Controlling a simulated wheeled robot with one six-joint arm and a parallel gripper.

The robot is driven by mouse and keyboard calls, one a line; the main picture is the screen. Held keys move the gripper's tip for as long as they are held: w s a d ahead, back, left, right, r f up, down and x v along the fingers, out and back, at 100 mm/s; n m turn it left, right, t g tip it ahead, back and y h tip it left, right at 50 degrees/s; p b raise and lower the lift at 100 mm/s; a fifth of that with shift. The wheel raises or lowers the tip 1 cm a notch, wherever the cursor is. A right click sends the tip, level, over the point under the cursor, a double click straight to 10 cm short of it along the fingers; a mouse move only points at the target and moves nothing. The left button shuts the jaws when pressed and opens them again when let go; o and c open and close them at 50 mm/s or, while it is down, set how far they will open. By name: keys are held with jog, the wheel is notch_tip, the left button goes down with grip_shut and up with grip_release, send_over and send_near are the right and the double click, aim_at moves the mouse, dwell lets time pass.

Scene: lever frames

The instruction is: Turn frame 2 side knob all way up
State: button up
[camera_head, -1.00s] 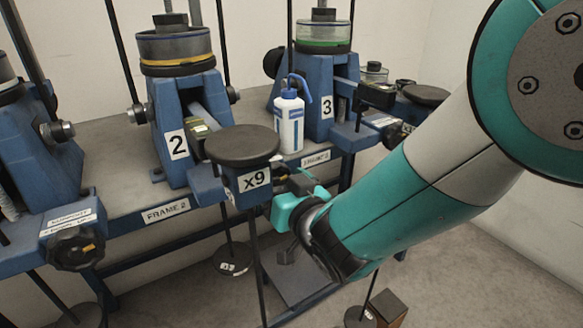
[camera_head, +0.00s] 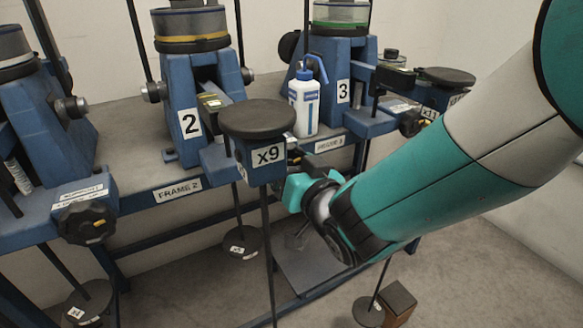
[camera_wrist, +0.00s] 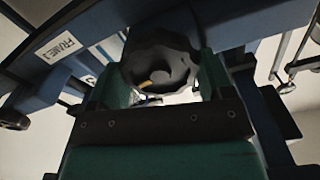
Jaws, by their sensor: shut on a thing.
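Frame 2 (camera_head: 189,125) is a blue stand marked 2, with a FRAME 2 label on its bench edge. A blue block marked x9 (camera_head: 268,156) with a round black top sticks out at its front. My gripper (camera_head: 297,188) is at the right side of this block. In the wrist view, a black scalloped side knob (camera_wrist: 160,62) with a small yellow mark low on its face sits between the two fingers of my gripper (camera_wrist: 165,85). The fingers are shut on it. In the head view my gripper mostly hides this knob.
A white bottle with a blue cap (camera_head: 304,102) stands between frames 2 and 3. Frame 3 (camera_head: 338,85) is to the right. Another black knob (camera_head: 87,222) is at the left. Rods and hanging weights (camera_head: 242,242) are below the bench.

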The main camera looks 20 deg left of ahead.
jog(key=o, duration=0.9)
jog(key=shift+o, duration=0.2)
jog(key=b+v, duration=1.5)
jog(key=v, duration=0.2)
jog(key=shift+d, duration=0.2)
jog(key=shift+s, duration=0.1)
